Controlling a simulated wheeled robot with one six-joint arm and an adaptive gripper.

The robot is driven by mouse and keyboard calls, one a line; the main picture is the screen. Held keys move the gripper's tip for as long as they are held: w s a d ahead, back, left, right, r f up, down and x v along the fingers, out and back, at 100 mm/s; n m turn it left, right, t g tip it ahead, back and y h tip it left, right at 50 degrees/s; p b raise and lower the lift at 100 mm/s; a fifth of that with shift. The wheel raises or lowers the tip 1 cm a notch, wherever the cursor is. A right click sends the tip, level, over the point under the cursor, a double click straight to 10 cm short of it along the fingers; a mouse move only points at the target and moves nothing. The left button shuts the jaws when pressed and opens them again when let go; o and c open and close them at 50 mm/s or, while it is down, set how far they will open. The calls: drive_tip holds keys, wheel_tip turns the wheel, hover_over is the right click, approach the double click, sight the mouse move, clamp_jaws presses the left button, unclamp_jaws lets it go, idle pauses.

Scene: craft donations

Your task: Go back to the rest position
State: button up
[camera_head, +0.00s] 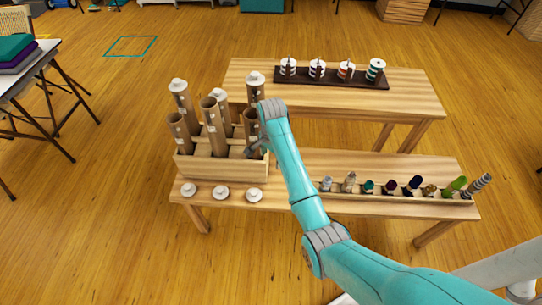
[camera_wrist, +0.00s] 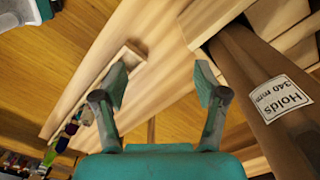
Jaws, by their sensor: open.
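My gripper (camera_head: 258,150) is at the right end of a wooden crate (camera_head: 222,170), close beside the cardboard tubes. In the wrist view my gripper (camera_wrist: 162,78) is open, with nothing between its fingers. Several brown tubes (camera_head: 212,125) stand in the crate, some with white caps on top and some open. One tube (camera_wrist: 262,85), labelled "Holds 340 mm", passes close to the right finger in the wrist view. My arm hides part of the crate's right side. I cannot tell whether a finger touches a tube.
Three white caps (camera_head: 221,192) lie along the front bench edge. A long tray (camera_head: 385,195) of several small coloured rolls is to the right. The back table (camera_head: 415,95) carries a dark rack (camera_head: 325,80) of spools. A side table (camera_head: 22,75) holds folded cloth.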

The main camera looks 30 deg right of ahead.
idle(0.4)
drive_tip(key=s+a+f+n+t, duration=0.2)
drive_tip(key=s+f, duration=0.4)
drive_tip(key=s+a+f+n+t, duration=0.2)
drive_tip(key=s+a+f, duration=0.1)
drive_tip(key=s+f, duration=0.25)
drive_tip(key=s+a+f+n+t, duration=0.1)
drive_tip(key=s+a+n+t, duration=0.1)
drive_tip(key=s, duration=0.5)
drive_tip(key=s+a+f+n+t, duration=0.1)
drive_tip(key=s+n, duration=0.1)
drive_tip(key=s, duration=0.4)
drive_tip(key=s+a+r+n+t, duration=0.2)
drive_tip(key=s+r+n+t, duration=0.2)
drive_tip(key=s+r, duration=0.7)
drive_tip(key=s+a+r+n+t, duration=0.2)
drive_tip(key=s+r+n+t, duration=0.1)
drive_tip(key=s+r, duration=0.9)
wheel_tip(320, 180, up, 6)
drive_tip(key=shift+s+f+n+t, duration=0.1)
drive_tip(key=shift+s+n+t, duration=0.2)
drive_tip(key=shift+n+t, duration=0.1)
drive_tip(key=shift+c, duration=0.2)
